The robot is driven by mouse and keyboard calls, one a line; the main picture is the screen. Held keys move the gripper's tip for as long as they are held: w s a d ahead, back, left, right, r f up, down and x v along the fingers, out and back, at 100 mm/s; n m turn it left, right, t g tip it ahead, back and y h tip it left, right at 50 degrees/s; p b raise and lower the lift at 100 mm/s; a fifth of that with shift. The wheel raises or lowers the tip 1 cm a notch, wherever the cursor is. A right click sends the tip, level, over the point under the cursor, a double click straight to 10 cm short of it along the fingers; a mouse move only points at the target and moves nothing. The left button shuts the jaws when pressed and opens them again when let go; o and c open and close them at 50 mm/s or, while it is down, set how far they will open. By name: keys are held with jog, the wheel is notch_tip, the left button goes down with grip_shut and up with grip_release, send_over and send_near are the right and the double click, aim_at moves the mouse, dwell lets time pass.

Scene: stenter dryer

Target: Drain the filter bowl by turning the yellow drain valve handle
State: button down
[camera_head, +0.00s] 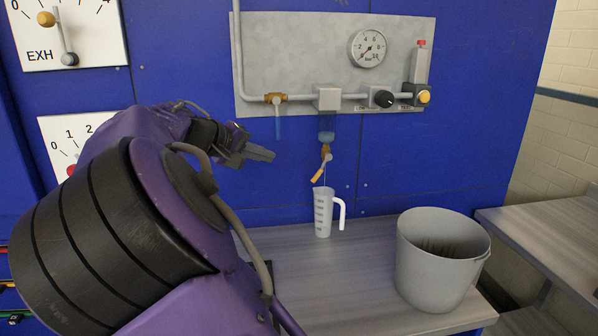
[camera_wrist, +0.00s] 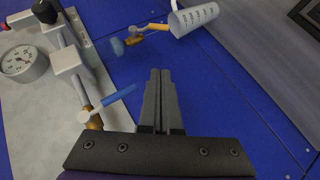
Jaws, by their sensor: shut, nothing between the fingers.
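The filter bowl (camera_head: 326,136) is a small blue-tinted cup under a grey block on the panel. Below it is a brass drain valve with a yellow handle (camera_head: 318,173), tilted down to the left. A thin pale line seems to run from the valve toward the measuring jug (camera_head: 323,212) below; I cannot tell for sure that it is liquid. The wrist view shows the handle (camera_wrist: 158,27), bowl (camera_wrist: 117,46) and jug (camera_wrist: 195,18) at the top. My gripper (camera_head: 271,155) is shut and empty, left of the valve and apart from it; its fingers also show in the wrist view (camera_wrist: 160,73).
A blue-handled valve (camera_head: 278,127) hangs at the panel's left, above my gripper. A gauge (camera_head: 368,48), black knob (camera_head: 384,98) and yellow knob (camera_head: 424,97) are on the panel. A grey bucket (camera_head: 430,290) stands right on the bench (camera_head: 330,275).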

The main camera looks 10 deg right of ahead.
aim_at(321, 169)
jog(key=s+d+b+x, duration=0.1)
jog(key=s+x, duration=0.1)
jog(key=x, duration=1)
jog(key=shift+d+f, duration=0.4)
jog(key=shift+f, duration=0.15)
jog(key=shift+w+f, duration=0.15)
jog(key=shift+w, duration=0.05)
jog(key=shift+s, duration=0.15)
